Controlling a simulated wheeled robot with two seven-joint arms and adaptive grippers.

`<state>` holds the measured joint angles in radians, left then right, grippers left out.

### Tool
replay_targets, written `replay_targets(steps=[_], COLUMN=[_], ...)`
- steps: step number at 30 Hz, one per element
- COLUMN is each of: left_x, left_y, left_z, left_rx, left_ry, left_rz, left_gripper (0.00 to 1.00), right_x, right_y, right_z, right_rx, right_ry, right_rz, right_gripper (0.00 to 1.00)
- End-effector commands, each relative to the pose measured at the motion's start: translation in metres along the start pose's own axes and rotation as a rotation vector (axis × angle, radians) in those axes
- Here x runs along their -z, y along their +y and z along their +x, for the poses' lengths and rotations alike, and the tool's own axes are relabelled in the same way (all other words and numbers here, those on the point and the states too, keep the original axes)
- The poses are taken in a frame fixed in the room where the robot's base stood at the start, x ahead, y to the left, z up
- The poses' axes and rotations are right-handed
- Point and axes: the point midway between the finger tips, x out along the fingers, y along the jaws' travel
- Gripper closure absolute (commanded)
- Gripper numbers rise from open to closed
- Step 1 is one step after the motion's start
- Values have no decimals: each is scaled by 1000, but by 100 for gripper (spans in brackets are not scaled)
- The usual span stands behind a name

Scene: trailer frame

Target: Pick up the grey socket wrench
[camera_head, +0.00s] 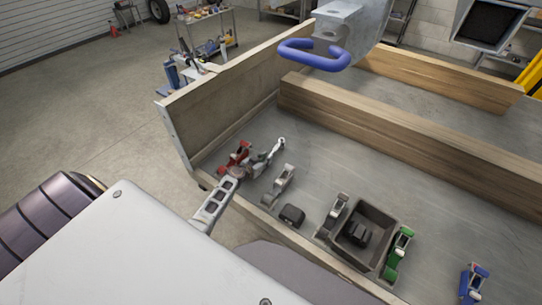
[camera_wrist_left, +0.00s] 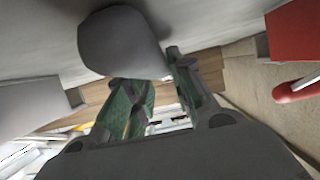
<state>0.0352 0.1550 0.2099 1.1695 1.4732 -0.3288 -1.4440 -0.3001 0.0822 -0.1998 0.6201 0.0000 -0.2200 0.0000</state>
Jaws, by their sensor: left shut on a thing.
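The grey socket wrench (camera_head: 274,151) is a slim pale grey tool with a small rounded end, in the near left corner of the wooden-sided bed. My left gripper (camera_head: 255,163) reaches in over the near wall and is shut on it. In the left wrist view a large rounded grey piece (camera_wrist_left: 122,42), seemingly the wrench's, lies between my left gripper's green-padded fingers (camera_wrist_left: 152,85). The fingers partly hide the wrench, and I cannot tell whether it touches the floor. My right gripper is not in view.
A red tool (camera_head: 234,156) lies close left of the gripper. A grey tool (camera_head: 282,181), black block (camera_head: 292,214), another grey tool (camera_head: 335,210), dark tray (camera_head: 384,219), green tool (camera_head: 398,250) and blue tool (camera_head: 473,281) stand to the right. A wooden beam (camera_head: 400,125) crosses behind.

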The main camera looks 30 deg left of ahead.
Motion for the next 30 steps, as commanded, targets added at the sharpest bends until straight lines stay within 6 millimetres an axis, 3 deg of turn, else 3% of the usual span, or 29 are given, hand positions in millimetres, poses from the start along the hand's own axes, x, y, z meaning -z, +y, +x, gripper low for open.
replay_targets(steps=[17, 30], left_x=[8, 47], left_y=[0, 0], left_z=[-2, -19], left_rx=[0, 0], left_ry=[2, 3], left_rz=[3, 3], left_gripper=[100, 100], right_x=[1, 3], right_y=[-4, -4], right_z=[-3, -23], right_rx=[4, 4], right_ry=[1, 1], right_rz=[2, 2], right_gripper=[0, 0])
